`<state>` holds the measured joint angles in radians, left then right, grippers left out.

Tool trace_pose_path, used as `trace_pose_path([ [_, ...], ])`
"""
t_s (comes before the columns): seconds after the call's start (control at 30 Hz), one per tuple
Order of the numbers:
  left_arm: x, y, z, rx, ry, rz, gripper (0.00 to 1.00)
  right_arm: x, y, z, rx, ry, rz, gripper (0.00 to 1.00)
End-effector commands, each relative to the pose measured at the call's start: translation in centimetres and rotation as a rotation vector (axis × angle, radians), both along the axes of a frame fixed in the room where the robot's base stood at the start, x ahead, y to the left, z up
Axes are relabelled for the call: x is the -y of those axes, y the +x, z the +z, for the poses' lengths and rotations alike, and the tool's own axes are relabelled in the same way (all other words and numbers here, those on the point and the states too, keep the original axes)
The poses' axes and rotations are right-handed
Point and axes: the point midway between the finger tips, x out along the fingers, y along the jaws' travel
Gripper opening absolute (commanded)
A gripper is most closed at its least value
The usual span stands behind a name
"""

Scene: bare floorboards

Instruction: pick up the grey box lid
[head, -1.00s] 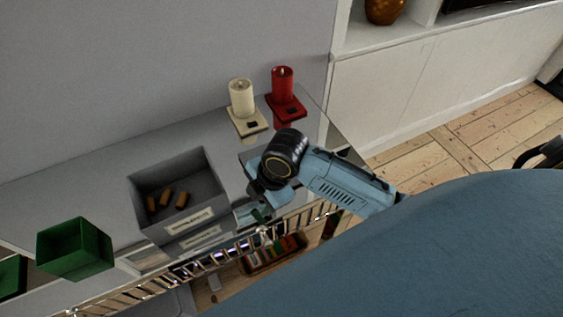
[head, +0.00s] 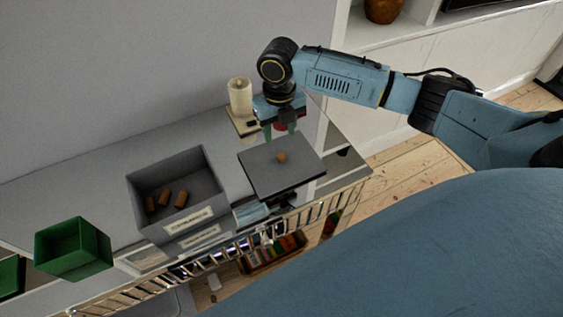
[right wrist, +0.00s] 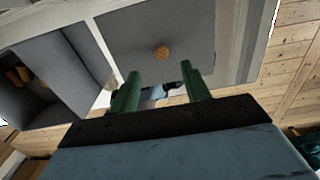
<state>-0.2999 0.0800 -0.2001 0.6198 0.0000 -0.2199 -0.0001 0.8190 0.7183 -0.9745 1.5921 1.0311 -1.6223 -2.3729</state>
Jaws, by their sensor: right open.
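The grey box lid (head: 262,179) is a flat square with a small round wooden knob (head: 281,157) in its middle. It lies near the front edge of the glossy surface, right of the grey box (head: 174,170). My right gripper (head: 281,136) is above the lid's back part, open and empty, its green fingers pointing down just behind the knob. In the right wrist view the lid (right wrist: 205,35) and knob (right wrist: 161,53) show beyond the two spread fingers (right wrist: 160,84). My left gripper is not in view.
The open grey box holds small brown pieces. A cream candle (head: 240,95) stands behind the right gripper, which mostly hides a red candle. A green box (head: 75,262) stands at the left front edge. A rail (head: 290,224) runs below the front edge.

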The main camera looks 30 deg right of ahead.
Motion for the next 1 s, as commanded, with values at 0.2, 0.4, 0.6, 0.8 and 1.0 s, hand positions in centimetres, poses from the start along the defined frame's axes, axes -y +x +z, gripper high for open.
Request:
trace_pose_path([
  [0.2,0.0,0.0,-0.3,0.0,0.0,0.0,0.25,-0.1,0.0,-2.8,0.0,0.001,0.0,0.47],
  [0.4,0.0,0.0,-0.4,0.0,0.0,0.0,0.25,0.0,-0.4,-4.6,-0.003,0.0,0.0,0.47],
  [0.6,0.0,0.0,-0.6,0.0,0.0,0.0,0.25,0.1,-0.7,-7.5,-0.001,0.001,-0.002,0.47],
  [0.8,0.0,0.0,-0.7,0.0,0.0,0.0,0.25,0.1,-0.6,-8.2,0.002,0.001,0.0,0.47],
  [1.0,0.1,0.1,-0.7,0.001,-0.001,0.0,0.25,0.1,-0.6,-8.2,0.002,0.001,0.0,0.39],
])
